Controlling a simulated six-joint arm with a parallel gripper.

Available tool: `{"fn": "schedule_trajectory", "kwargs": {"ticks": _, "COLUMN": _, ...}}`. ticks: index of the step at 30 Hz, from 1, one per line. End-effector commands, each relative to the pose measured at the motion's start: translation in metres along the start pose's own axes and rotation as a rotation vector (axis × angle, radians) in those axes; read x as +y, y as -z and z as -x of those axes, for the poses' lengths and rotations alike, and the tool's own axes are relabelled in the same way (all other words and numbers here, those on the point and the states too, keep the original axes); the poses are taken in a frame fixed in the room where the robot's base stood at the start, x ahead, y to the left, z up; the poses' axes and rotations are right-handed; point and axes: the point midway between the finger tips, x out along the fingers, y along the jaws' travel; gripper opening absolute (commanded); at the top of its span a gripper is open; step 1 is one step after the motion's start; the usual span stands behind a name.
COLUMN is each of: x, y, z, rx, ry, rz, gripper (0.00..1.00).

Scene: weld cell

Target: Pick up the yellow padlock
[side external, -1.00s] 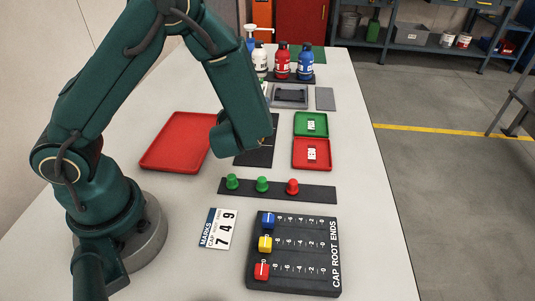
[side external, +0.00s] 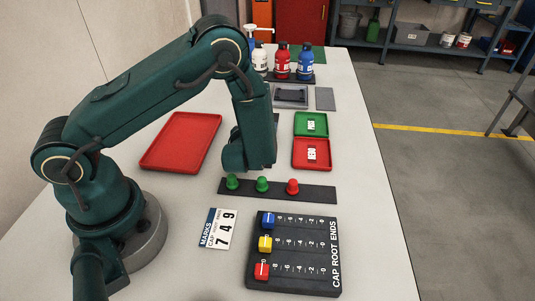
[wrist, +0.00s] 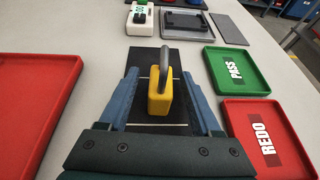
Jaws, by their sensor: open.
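The yellow padlock (wrist: 159,98) stands on a black mat (wrist: 146,62) in the wrist view, its grey shackle pointing up and away. My gripper (wrist: 161,76) is open, with one blue-grey finger to the left of the padlock and one to the right. Gaps show between the fingers and the padlock, so it is not gripped. The height of the fingertips relative to the padlock is hard to tell. In the side external view my arm hides the padlock and the fingers.
A green PASS tray (wrist: 236,70) and a red REDO tray (wrist: 270,140) lie to the right of the mat. A large red tray (side external: 181,142) is on the left. A strip with green and red knobs (side external: 277,190) and a slider board (side external: 294,254) lie nearer the side camera.

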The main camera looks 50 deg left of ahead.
Motion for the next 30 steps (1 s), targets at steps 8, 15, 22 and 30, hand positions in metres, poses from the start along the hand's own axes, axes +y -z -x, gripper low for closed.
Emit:
{"fn": "schedule_trajectory", "kwargs": {"ticks": 8, "x": 0.000, "y": 0.000, "z": 0.000, "rx": 0.000, "ry": 0.000, "rz": 0.000, "gripper": 0.11}}
{"fn": "schedule_trajectory", "kwargs": {"ticks": 15, "x": 0.000, "y": 0.000, "z": 0.000, "rx": -0.001, "ry": 0.000, "rz": 0.001, "gripper": 0.00}}
{"fn": "schedule_trajectory", "kwargs": {"ticks": 22, "x": 0.000, "y": -0.003, "z": 0.001, "rx": -0.002, "ry": 0.000, "rz": 0.002, "gripper": 0.00}}
{"fn": "schedule_trajectory", "kwargs": {"ticks": 30, "x": 0.000, "y": -0.026, "z": 0.011, "rx": -0.004, "ry": 0.002, "rz": 0.006, "gripper": 0.00}}
